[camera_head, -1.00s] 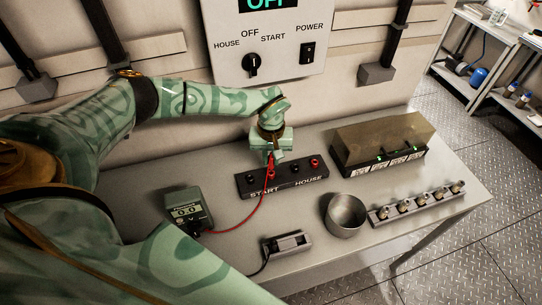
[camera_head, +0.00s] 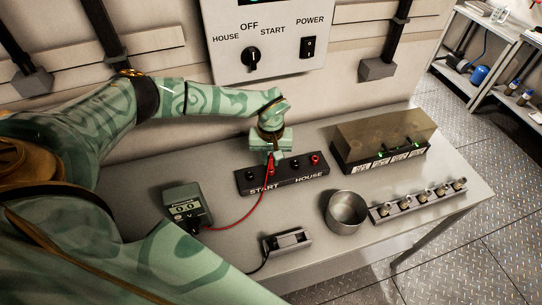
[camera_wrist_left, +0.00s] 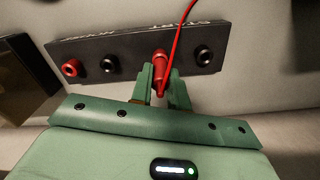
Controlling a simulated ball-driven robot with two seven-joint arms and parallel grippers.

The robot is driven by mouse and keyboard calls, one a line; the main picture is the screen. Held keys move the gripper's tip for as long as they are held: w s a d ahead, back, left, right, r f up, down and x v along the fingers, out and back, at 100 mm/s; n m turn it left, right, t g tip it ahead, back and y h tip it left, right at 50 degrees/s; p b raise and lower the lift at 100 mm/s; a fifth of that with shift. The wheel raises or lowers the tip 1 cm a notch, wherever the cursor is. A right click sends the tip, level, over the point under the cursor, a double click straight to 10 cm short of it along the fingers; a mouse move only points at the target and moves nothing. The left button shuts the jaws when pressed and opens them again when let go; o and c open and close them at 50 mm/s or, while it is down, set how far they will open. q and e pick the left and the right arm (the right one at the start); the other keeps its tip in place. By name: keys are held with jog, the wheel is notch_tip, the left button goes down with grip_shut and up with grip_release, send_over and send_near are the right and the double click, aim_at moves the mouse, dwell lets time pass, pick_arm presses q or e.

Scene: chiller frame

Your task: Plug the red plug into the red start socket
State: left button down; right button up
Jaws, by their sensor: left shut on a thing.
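The black socket strip (camera_head: 305,178), lettered START and HOUSE, lies on the bench; it also shows in the left wrist view (camera_wrist_left: 135,47). My left gripper (camera_head: 271,157) is over its START half. In the left wrist view my left gripper (camera_wrist_left: 160,84) is shut on the red plug (camera_wrist_left: 159,66), with its red cable rising from it. The plug's end is at the red start socket's place, and that socket is hidden behind it. I cannot tell how deep the plug sits. My right gripper is out of view.
A green meter (camera_head: 187,207) at left joins the red cable (camera_head: 246,219). A black-based box with a clear cover (camera_head: 385,140), a metal cup (camera_head: 345,212), a rack of fittings (camera_head: 418,203) and a small grey holder (camera_head: 287,243) stand on the bench. A switch panel (camera_head: 270,40) hangs behind.

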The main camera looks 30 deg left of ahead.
pick_arm(q)
jog(key=shift+f, duration=0.35)
jog(key=c, duration=1.3)
grip_release()
notch_tip(320, 180, up, 16)
jog(key=shift+r+p, duration=0.1)
jog(key=shift+p, duration=0.45)
jog(key=shift+r, duration=0.1)
